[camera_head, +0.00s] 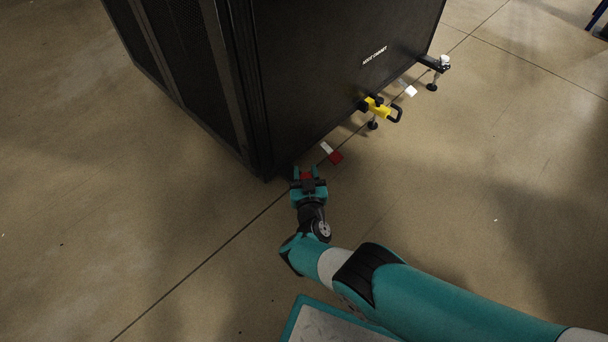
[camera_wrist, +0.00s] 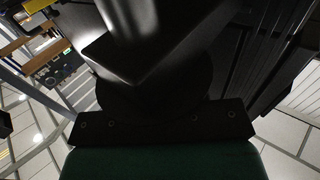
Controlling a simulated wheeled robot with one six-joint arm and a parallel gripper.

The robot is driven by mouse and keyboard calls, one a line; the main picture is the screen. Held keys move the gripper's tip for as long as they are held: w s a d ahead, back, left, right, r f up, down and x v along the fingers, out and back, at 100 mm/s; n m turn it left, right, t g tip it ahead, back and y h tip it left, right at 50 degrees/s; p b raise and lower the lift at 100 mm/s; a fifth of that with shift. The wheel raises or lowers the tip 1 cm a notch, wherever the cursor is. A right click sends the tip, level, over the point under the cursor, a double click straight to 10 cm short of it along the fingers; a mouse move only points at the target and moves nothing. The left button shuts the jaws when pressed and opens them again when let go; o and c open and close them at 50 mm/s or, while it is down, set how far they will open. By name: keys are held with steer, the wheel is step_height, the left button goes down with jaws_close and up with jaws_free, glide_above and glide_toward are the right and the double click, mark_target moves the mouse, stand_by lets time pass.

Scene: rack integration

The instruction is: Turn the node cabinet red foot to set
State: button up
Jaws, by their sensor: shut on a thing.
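The node cabinet (camera_head: 335,75) is a tall black cabinet in the head view. My gripper (camera_head: 307,174) is low at its near bottom corner, at the end of my teal arm. A small red part, the red foot (camera_head: 306,176), shows between the fingers, and my gripper is shut on it. Most of the foot is hidden by the fingers. In the wrist view large dark shapes fill the middle, and the foot cannot be made out there.
A red and white tag (camera_head: 331,153) lies right of my gripper. Farther along the cabinet's bottom edge are a yellow part with a black handle (camera_head: 380,108), a white tag (camera_head: 410,91) and a white-topped foot (camera_head: 443,62). The floor (camera_head: 500,180) to the right is clear.

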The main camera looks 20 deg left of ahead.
steer(key=m+h+b, duration=0.1)
steer(key=h+b, duration=0.1)
steer(key=m+t+h+b, duration=0.1)
steer(key=b, duration=0.1)
steer(key=shift+d+f+m+t+h, duration=0.15)
steer(key=shift+f+m+t+h, duration=0.15)
steer(key=shift+f+h, duration=0.1)
steer(key=shift+d+r+m+h+b, duration=0.1)
steer(key=shift+r+m+h+b, duration=0.1)
steer(key=shift+m+h+b, duration=0.35)
steer(key=shift+w+r, duration=0.1)
steer(key=o, duration=0.9)
